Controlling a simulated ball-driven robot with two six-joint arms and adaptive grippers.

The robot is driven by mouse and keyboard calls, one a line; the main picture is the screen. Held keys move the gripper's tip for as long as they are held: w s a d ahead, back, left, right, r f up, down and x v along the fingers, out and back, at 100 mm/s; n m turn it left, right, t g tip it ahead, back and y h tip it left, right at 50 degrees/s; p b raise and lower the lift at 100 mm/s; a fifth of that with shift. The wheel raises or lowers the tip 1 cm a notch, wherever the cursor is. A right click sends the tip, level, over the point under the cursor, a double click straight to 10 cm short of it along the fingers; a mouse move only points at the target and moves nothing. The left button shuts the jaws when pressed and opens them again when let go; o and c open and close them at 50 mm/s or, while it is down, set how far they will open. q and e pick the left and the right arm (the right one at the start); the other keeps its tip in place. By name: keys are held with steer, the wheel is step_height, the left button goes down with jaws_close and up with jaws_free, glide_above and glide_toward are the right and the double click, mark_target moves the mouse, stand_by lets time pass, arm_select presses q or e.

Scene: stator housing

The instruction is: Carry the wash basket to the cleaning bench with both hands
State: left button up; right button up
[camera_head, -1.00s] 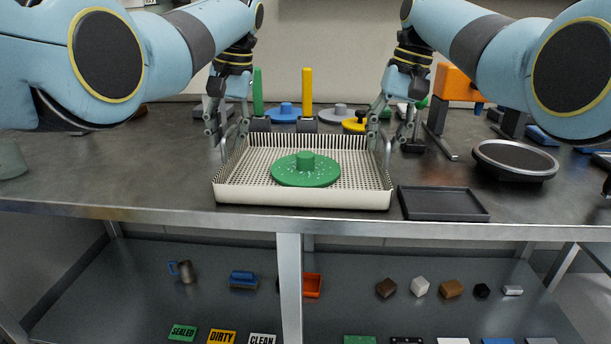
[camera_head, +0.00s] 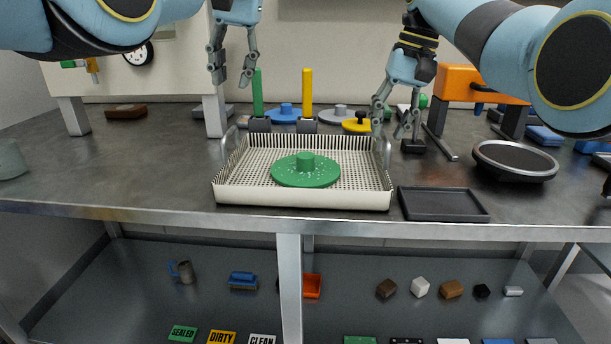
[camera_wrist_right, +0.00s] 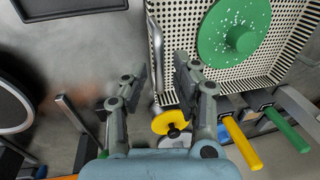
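The white perforated wash basket (camera_head: 302,197) stands level on the workbench, with a curved metal handle at each end. A green disc with a raised hub and white specks (camera_head: 306,172) lies inside it. My left gripper (camera_head: 232,82) is open and empty, well above the basket's left end. My right gripper (camera_head: 393,136) is open, close above the basket's right handle (camera_head: 385,152). In the right wrist view its spread fingers (camera_wrist_right: 160,80) are beside the basket's edge (camera_wrist_right: 160,70), with nothing held between them. I cannot tell which bench is the cleaning bench.
A dark shallow tray (camera_head: 443,204) lies right of the basket, and a round dark plate (camera_head: 514,160) farther right. Green (camera_head: 257,92) and yellow (camera_head: 307,90) posts stand behind. The bench left of the basket is mostly clear. A lower shelf (camera_head: 210,262) holds small parts.

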step_height(320, 180, up, 9)
steer(key=d, duration=0.2)
steer(key=shift+s, duration=0.15)
